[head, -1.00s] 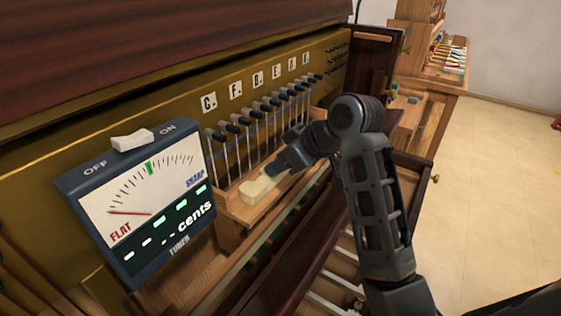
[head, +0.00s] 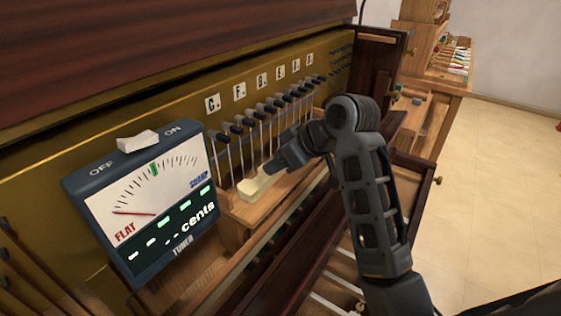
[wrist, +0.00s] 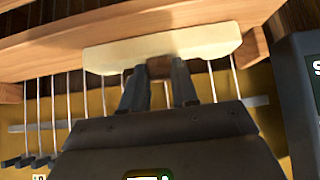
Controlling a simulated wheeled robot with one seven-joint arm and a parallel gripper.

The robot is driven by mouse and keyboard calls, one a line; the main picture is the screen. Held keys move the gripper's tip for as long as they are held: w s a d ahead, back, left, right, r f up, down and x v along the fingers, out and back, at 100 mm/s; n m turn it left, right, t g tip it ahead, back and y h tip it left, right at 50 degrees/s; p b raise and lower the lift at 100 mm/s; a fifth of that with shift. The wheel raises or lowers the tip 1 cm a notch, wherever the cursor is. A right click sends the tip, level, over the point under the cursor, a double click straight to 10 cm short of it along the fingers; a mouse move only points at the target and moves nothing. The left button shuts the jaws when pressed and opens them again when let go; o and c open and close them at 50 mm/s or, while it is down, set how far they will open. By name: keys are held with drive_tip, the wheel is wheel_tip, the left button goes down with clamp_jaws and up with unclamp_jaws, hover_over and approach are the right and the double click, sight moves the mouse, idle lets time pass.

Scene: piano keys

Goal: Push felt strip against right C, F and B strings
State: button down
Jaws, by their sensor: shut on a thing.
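The cream felt strip (head: 254,187) is held in my gripper (head: 274,167) above the wooden ledge, close in front of the strings at the left end of the row. In the wrist view the felt strip (wrist: 165,48) lies across my shut fingertips (wrist: 158,72). The thin strings (head: 240,158) run up to black-topped pins (head: 265,108). Letter tiles stand above them; the C tile (head: 212,103) and F tile (head: 239,92) are leftmost. Whether the strip touches any string I cannot tell.
A blue tuner (head: 150,205) stands at the left, its needle near FLAT and its readout showing dashes. The wooden ledge (head: 243,218) runs below the strings. An open drawer with white bars (head: 335,275) lies below. A cabinet (head: 440,95) stands at the right.

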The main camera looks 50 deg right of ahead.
drive_tip(key=shift+w, duration=1)
drive_tip(key=c, duration=0.8)
unclamp_jaws()
drive_tip(key=shift+s+p, duration=0.1)
drive_tip(key=shift+p, duration=0.25)
drive_tip(key=shift+s+r+p, duration=0.2)
drive_tip(key=shift+s+p, duration=0.15)
drive_tip(key=shift+s, duration=0.2)
drive_tip(key=shift+s+r+p, duration=0.2)
drive_tip(key=shift+s+p, duration=0.1)
drive_tip(key=shift+s, duration=0.2)
drive_tip(key=s+p, duration=0.1)
drive_tip(key=s, duration=0.1)
drive_tip(key=s+r+p, duration=0.1)
drive_tip(key=s, duration=0.2)
drive_tip(key=shift+s+d+r+p, duration=0.1)
drive_tip(key=shift+s+r+p, duration=0.05)
drive_tip(key=shift+s+p, duration=0.25)
